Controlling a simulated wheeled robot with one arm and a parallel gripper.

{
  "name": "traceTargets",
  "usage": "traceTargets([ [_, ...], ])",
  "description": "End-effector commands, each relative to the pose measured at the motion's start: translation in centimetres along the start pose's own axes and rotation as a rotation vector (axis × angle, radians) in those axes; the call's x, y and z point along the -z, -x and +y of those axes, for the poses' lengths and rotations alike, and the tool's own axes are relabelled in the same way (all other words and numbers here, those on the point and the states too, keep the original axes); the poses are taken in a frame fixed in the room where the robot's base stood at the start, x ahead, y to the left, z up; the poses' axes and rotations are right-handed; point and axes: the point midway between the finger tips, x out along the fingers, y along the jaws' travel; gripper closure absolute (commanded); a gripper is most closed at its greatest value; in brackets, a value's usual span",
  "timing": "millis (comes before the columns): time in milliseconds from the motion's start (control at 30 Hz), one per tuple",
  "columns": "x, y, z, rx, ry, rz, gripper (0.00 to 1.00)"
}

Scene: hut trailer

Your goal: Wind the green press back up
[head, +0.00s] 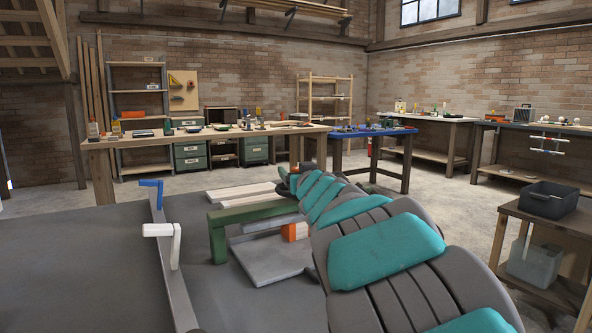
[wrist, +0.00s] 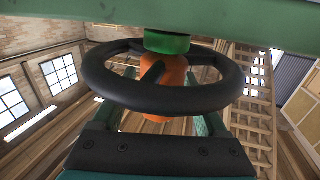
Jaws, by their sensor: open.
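The green press shows in the head view as a green frame (head: 219,238) over a grey plate (head: 268,262), partly hidden behind my arm. In the wrist view its green beam (wrist: 60,10) crosses the top. A black handwheel (wrist: 128,96) hangs close before the camera, around an orange hub or spindle (wrist: 172,72) with a green collar (wrist: 167,42) above it. My gripper (wrist: 160,120) is open, its fingers apart to either side below the wheel; I cannot tell whether they touch it.
An orange block (head: 295,232) sits by the plate. A white crank (head: 165,237) and a blue crank (head: 152,186) stand on a grey rail at left. A small table (head: 548,218) with a dark bin (head: 549,199) stands at right. Workbenches line the walls, with open floor between.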

Motion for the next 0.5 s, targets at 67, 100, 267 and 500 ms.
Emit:
traceTargets([
  [67, -0.05, -0.43, 0.03, 0.0, 0.0, -0.001, 0.24],
  [100, -0.05, -0.51, 0.03, 0.0, 0.0, -0.001, 0.24],
  [267, 0.0, -0.53, 0.01, 0.0, 0.0, 0.0, 0.24],
  [500, 0.02, -0.52, -0.01, 0.001, 0.0, 0.001, 0.43],
])
